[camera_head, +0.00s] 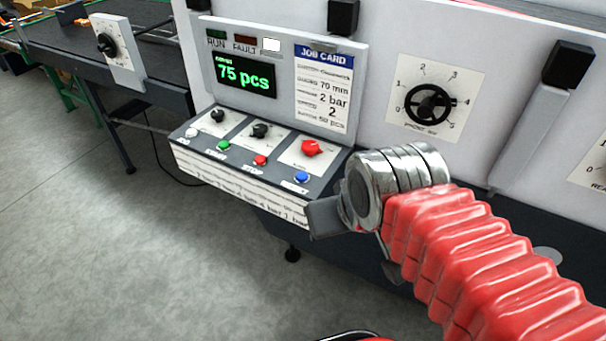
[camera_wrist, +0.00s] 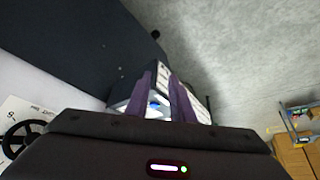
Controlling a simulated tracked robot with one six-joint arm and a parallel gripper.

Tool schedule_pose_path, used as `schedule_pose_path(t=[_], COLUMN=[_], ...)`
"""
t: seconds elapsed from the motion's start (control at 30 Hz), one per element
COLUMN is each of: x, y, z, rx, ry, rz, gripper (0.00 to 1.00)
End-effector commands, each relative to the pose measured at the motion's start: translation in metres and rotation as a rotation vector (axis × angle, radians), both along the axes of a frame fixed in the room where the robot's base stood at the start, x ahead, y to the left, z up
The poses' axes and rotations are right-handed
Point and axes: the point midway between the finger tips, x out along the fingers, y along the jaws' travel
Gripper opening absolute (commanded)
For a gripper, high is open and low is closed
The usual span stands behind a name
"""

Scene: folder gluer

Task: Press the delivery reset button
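The control console (camera_head: 255,185) shows in the head view with white, green, red and blue push-buttons along its front. My gripper (camera_head: 322,216) is just right of and in front of the console's right end, apart from the blue button. In the wrist view my gripper (camera_wrist: 165,80) has two purple fingers with a gap between them; the blue button (camera_wrist: 154,105) shows in that gap. Nothing is held.
A display (camera_head: 245,76) reads 75 pcs beside a job card (camera_head: 323,88). A black handwheel (camera_head: 428,105) on a dial plate is on the machine wall to the right. A conveyor table (camera_head: 105,65) stands at left. The floor in front is clear.

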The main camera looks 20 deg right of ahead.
Motion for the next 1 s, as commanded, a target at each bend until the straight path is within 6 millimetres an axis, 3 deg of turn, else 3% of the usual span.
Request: schedule_pose_path(t=[0.3, 1.0], x=[0.0, 0.0], y=[0.0, 0.0], z=[0.0, 0.0], rx=[0.0, 0.0], ry=[0.0, 0.0], rz=[0.0, 0.0], gripper=[0.0, 0.0])
